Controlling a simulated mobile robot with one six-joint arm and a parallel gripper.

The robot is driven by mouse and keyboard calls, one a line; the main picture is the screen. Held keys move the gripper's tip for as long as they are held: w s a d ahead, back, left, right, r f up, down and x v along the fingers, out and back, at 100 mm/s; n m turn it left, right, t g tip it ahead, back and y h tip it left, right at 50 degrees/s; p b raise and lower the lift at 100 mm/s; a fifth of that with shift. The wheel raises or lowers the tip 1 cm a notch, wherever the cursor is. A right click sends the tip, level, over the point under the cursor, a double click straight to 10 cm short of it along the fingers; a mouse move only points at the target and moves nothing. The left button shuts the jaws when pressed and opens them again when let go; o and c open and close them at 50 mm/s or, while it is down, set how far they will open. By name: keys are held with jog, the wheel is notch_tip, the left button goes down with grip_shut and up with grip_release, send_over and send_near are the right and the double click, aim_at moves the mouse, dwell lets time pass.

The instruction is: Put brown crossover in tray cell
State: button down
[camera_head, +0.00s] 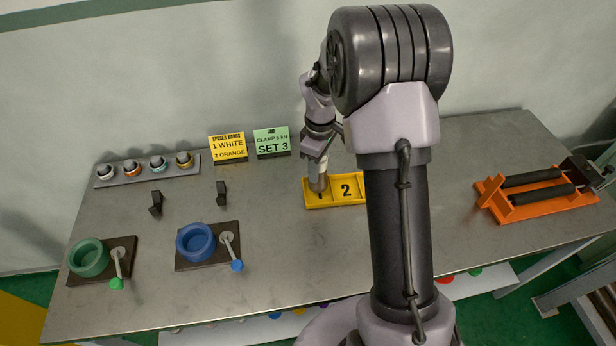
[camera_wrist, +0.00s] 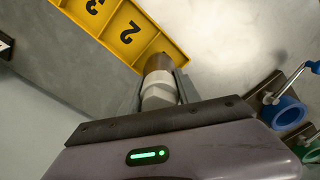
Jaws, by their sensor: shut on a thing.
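My gripper (camera_wrist: 159,88) is shut on the brown crossover (camera_wrist: 158,63), a short cylinder with a brown end and a pale band between the fingers. In the head view my gripper (camera_head: 318,172) points down over the left end of the yellow tray (camera_head: 335,205), at the cell marked 1. The crossover (camera_head: 318,184) shows there as a small brownish piece below the fingers. In the wrist view its brown end overlaps the end of the yellow tray (camera_wrist: 160,42), beside cell 2. I cannot tell whether it touches the cell floor.
Blue (camera_head: 195,242) and green (camera_head: 88,257) ring vises with handles stand at left. A grey rack (camera_head: 147,170) with several banded fittings is at back left. Two signs (camera_head: 228,148) (camera_head: 271,142) stand behind. An orange stand (camera_head: 540,200) with dark rollers is at right.

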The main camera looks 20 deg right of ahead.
notch_tip(320, 180, down, 3)
jog(key=shift+f+b, duration=0.2)
jog(key=shift+b, duration=0.7)
jog(key=shift+r, duration=0.15)
jog(key=c, duration=0.9)
grip_release()
jog(key=shift+o, duration=0.2)
jog(key=shift+f, duration=0.2)
notch_tip(320, 180, up, 12)
jog(key=p, duration=0.5)
jog(key=s+a+r+m+t+y, duration=0.1)
jog(key=s+a+r+m+t, duration=0.1)
jog(key=s+a+r+m, duration=0.4)
jog(key=s+a+r+m+t, duration=0.15)
jog(key=s+a+r, duration=0.25)
jog(key=s+r, duration=0.55)
jog(key=s+a+m+t+y, duration=0.1)
jog(key=s+a+m, duration=0.3)
jog(key=s, duration=0.5)
jog(key=shift+r+m+t, duration=0.3)
jog(key=shift+m+t, duration=0.25)
jog(key=shift+t, duration=0.1)
